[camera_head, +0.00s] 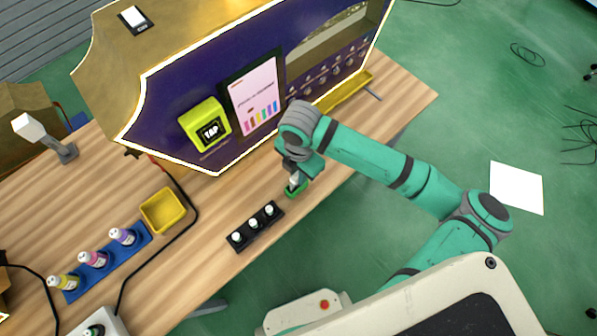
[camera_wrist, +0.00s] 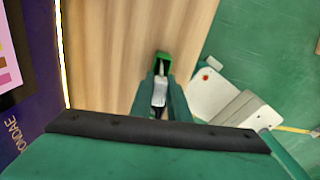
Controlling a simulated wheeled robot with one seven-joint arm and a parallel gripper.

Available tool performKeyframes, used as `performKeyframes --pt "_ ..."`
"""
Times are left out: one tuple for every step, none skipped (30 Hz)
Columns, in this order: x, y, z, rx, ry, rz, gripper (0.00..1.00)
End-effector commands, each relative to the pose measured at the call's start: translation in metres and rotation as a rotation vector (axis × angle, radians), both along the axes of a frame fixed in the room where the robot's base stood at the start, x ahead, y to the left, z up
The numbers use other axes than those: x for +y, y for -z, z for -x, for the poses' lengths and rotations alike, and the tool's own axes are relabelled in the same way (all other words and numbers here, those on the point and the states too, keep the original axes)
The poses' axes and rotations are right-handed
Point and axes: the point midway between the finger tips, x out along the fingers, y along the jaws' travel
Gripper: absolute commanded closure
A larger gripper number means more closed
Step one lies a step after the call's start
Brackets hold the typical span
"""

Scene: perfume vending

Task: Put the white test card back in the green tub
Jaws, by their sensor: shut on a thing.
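The green tub (camera_head: 296,190) stands on the wooden table, in front of the vending machine and to the right of a black rack. In the wrist view the tub (camera_wrist: 163,58) shows just beyond my fingertips. My gripper (camera_head: 293,176) points down over the tub, and in the wrist view my gripper (camera_wrist: 160,88) is shut on the white test card (camera_wrist: 160,90). The card's far end reaches the tub's near side. I cannot tell whether it is inside the tub or just above it.
A black rack with several white-topped vials (camera_head: 255,228) stands left of the tub. A yellow tray (camera_head: 163,211) and a blue rack (camera_head: 105,263) with 3 bottles are farther left. The purple vending machine (camera_head: 250,90) rises behind. Bare table lies around the tub.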

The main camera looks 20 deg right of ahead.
Motion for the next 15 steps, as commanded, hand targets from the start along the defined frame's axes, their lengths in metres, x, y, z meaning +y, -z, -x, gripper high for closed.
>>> performKeyframes --pt "-0.0001 0.0008 0.0001 0.0 0.0 0.0 1.0" --pt "-0.0001 0.0011 0.0001 0.0 0.0 0.0 1.0" --pt "-0.0002 0.0014 0.0 0.0 0.0 0.0 1.0" --pt "-0.0002 0.0015 0.0 0.0 0.0 0.0 1.0" --pt "-0.0002 0.0016 0.0 0.0 0.0 0.0 1.0" --pt "-0.0003 0.0016 0.0 0.0 0.0 0.0 1.0" --pt "-0.0003 0.0016 0.0 0.0 0.0 0.001 1.0" --pt "-0.0002 0.0015 0.0 0.0 0.0 0.0 1.0" --pt "-0.0002 0.0015 0.0 0.0 0.0 0.0 1.0" --pt "-0.0003 0.0015 0.0 0.0 0.0 0.0 1.0" --pt "-0.0002 0.0015 0.0 0.0 0.0 0.0 0.83" --pt "-0.0003 0.0015 0.0 0.0 0.0 0.0 0.73" --pt "-0.0003 0.0015 0.0 0.0 0.0 0.0 0.66" --pt "-0.0003 0.0015 0.0 0.0 0.0 0.0 0.63" --pt "-0.0003 0.0015 0.0 0.0 0.0 0.0 0.63"
